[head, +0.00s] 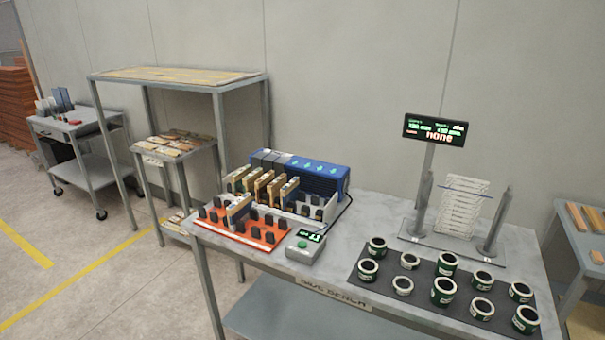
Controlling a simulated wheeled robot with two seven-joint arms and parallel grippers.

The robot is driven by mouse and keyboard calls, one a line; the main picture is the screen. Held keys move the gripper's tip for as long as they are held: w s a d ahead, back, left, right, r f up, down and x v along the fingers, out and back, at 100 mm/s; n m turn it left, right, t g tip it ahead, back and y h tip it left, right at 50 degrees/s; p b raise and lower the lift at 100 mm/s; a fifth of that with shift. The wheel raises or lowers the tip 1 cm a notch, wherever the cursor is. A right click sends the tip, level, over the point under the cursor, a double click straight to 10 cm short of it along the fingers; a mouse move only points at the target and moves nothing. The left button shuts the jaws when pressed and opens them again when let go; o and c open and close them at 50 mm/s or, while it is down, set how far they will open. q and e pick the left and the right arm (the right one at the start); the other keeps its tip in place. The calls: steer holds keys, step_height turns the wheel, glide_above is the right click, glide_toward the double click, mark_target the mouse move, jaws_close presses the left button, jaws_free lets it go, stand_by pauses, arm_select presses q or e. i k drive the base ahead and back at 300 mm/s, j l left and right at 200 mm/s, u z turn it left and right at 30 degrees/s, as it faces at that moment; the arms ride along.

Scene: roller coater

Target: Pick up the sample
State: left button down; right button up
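Neither of my grippers is in view. Nothing is labelled as the sample, so I cannot tell for sure which thing it is. Several upright wooden-looking pieces (264,185) stand in a light rack in front of a blue unit (318,176) on the bench. One similar piece (238,211) stands among dark pegs on a red-orange board (262,238) at the bench's left front.
The grey side bench (345,277) also holds a green-button box (304,246), a display (435,130), a post stand with white strips (465,204) and a black mat with several cans (444,291). A shelf frame (180,76) and a cart (85,135) stand left. Floor in front is clear.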

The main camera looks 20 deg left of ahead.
mark_target(239, 210)
steer(key=i+j+u, duration=0.15)
steer(key=j+u, duration=0.2)
steer(key=i+j+u, duration=0.2)
steer(key=j+u, duration=0.15)
steer(key=i+j+u, duration=0.2)
steer(key=u, duration=0.15)
steer(key=j, duration=0.1)
